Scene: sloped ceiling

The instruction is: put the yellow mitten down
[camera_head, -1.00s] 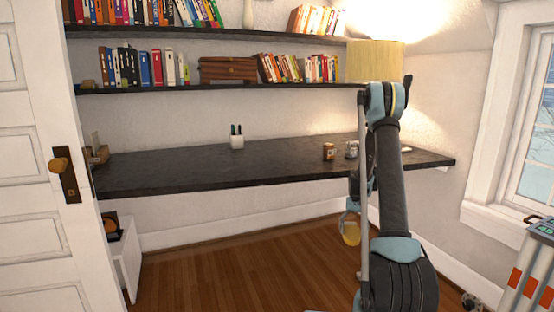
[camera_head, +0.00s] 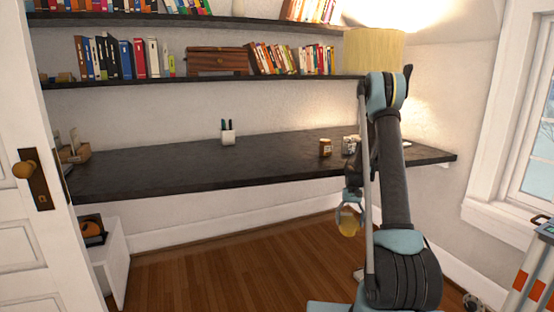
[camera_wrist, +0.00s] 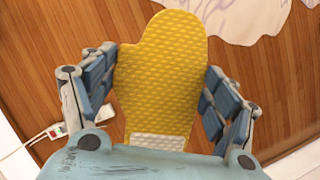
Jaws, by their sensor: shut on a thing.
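The yellow mitten (camera_wrist: 160,75) is quilted with a pale cuff and fills the middle of the wrist view. My gripper (camera_wrist: 160,92) is shut on it, with a finger on each side near its middle. In the head view the mitten (camera_head: 348,227) hangs small and yellow below my gripper (camera_head: 350,208). It is in front of the dark desk (camera_head: 210,170) and lower than the desk top, above the wooden floor.
The desk top is mostly bare, with a pen cup (camera_head: 228,133) and some jars (camera_head: 325,147) toward the right. An open door (camera_head: 25,230) and a white low cabinet (camera_head: 112,262) stand at left. A power strip (camera_wrist: 50,132) lies on the floor.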

